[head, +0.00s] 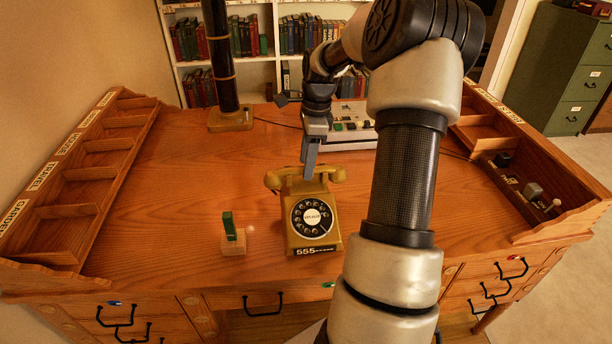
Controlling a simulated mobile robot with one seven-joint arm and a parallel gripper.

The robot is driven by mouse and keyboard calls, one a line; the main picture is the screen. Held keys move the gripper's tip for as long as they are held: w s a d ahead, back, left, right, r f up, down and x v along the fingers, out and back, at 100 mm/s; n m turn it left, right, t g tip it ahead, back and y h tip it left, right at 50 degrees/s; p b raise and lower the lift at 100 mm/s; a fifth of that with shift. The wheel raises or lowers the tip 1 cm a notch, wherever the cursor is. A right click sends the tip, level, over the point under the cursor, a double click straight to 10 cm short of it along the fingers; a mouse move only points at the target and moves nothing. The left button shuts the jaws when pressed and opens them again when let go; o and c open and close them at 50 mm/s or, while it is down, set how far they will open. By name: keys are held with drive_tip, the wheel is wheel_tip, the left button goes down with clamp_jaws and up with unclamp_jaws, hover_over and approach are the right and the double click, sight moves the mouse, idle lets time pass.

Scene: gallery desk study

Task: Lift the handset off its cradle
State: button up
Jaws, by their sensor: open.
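A mustard-yellow rotary telephone (314,225) stands upright on the wooden desk, its dial facing me. Its handset (336,174) lies across the cradle on top, with one end at the left and the other at the right. My gripper (309,172) points down at the middle of the handset from above and behind. Its fingers overlap the handset in this view, and I cannot tell whether they touch it. The jaws are open. The cradle is mostly hidden behind the handset and my fingers.
A small wooden block with a green upright piece (229,228) stands left of the telephone. A dark column (221,60) and a pale device with buttons (350,128) stand at the back. Compartment racks line both desk sides. The left-middle desktop (180,170) is clear.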

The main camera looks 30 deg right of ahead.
wheel_tip(320, 180, down, 2)
drive_tip(key=shift+a+f, duration=0.1)
clamp_jaws()
drive_tip(key=shift+w, duration=0.1)
